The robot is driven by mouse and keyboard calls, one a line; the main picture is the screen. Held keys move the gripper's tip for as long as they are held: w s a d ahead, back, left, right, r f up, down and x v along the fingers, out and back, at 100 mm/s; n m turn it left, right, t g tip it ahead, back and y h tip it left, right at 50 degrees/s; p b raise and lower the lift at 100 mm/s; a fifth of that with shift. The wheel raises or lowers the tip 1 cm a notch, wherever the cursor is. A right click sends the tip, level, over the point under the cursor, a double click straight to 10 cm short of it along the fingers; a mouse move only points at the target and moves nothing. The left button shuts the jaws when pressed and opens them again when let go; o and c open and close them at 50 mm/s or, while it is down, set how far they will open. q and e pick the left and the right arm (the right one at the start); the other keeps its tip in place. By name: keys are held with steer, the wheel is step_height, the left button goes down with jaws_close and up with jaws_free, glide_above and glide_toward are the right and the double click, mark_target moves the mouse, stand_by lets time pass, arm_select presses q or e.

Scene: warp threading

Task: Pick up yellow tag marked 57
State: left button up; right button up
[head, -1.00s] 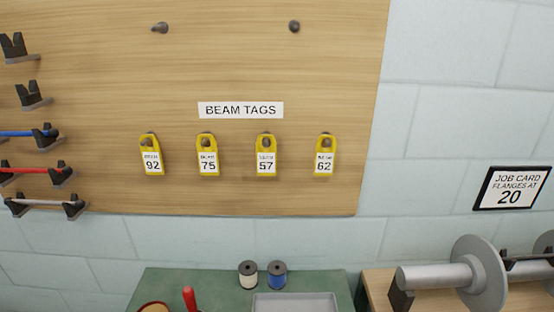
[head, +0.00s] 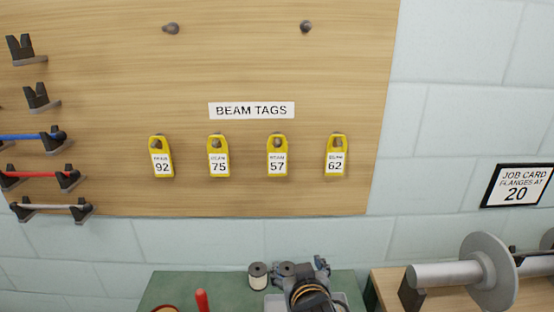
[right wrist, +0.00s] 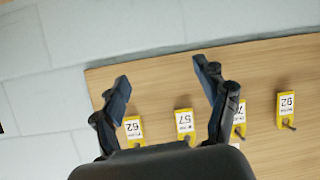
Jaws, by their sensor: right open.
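The yellow tag marked 57 (head: 277,158) hangs on a peg of the wooden board, under the BEAM TAGS label, between the tags marked 75 (head: 219,158) and 62 (head: 336,158). My right gripper (head: 317,268) is low in the head view, below the tags and in front of the green table. In the right wrist view the right gripper (right wrist: 160,75) is open and empty. Tag 57 (right wrist: 185,124) shows upside down between its fingers, farther off at the board. A finger partly covers tag 75 (right wrist: 239,118) there. My left gripper is not in view.
Tag 92 (head: 162,160) hangs at the left of the row. Holders with coloured rods (head: 40,175) are at the board's left edge. A white spool (head: 258,276) stands on the green table (head: 190,288). A grey flanged beam (head: 490,270) lies at right. The board around the tags is clear.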

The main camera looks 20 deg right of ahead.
steer(key=w+a+r+m+t+h, duration=0.1)
steer(key=w+r+t, duration=0.2)
steer(key=r, duration=0.6)
steer(key=w+a+r+m+t+h, duration=0.1)
steer(key=w+r+t, duration=0.15)
steer(key=r, duration=0.55)
steer(key=p, duration=0.3)
glide_toward(277, 152)
steer(key=w, duration=0.5)
steer(key=w+d+p, duration=0.2)
steer(key=shift+r+g, duration=0.25)
steer(key=shift+r, duration=0.05)
steer(key=shift+w+d+f, duration=0.1)
steer(key=shift+w, duration=0.3)
steer(key=c, duration=1)
